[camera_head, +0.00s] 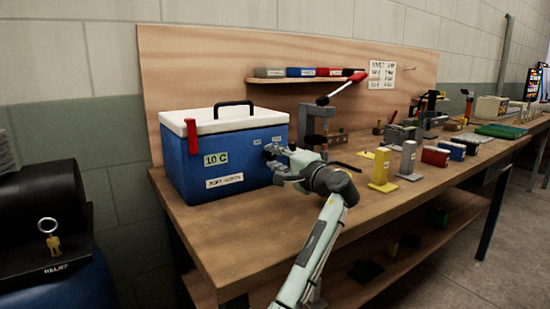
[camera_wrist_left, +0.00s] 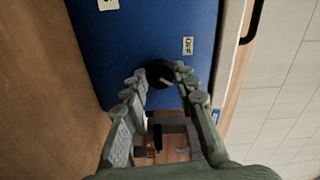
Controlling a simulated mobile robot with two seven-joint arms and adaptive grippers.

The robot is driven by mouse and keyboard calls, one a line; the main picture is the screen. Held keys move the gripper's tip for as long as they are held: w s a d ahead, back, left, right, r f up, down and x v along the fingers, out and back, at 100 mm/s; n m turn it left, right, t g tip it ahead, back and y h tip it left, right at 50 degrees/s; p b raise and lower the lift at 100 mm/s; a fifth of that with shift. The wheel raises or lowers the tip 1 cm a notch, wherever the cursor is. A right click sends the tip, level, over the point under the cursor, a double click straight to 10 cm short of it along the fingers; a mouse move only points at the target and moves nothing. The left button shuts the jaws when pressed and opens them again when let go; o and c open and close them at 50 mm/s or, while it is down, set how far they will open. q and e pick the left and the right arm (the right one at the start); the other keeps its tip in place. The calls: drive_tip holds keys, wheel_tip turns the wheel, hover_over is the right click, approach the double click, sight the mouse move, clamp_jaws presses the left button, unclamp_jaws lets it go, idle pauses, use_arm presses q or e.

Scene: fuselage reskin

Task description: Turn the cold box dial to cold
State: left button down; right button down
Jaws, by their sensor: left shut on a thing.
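The cold box (camera_head: 225,150) is a blue box with a white lid and black handle at the left end of the bench. Its front bears a "10 C" display and a lower label. The dial (camera_wrist_left: 160,72) is a round black knob with a light mark on the box's blue face. An "OFF" label (camera_wrist_left: 188,46) is beside it. My left gripper (camera_head: 272,152) is at the right part of the box front, and in the wrist view its fingers (camera_wrist_left: 161,82) are shut on the dial from both sides. In the head view the gripper mostly hides the dial. My right gripper is not in view.
The wooden bench (camera_head: 240,235) is clear in front of the box. A yellow block (camera_head: 380,168) and a grey block (camera_head: 408,158) stand right of my arm. A dark press (camera_head: 318,120) stands behind my gripper. A shelf (camera_head: 310,79) holds several small boxes.

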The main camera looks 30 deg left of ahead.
use_arm(q)
drive_tip(key=shift+m, duration=0.8)
drive_tip(key=c, duration=1.2)
unclamp_jaws()
drive_tip(key=v, duration=1.2)
drive_tip(key=shift+d+f, duration=0.1)
drive_tip(key=shift+d, duration=0.05)
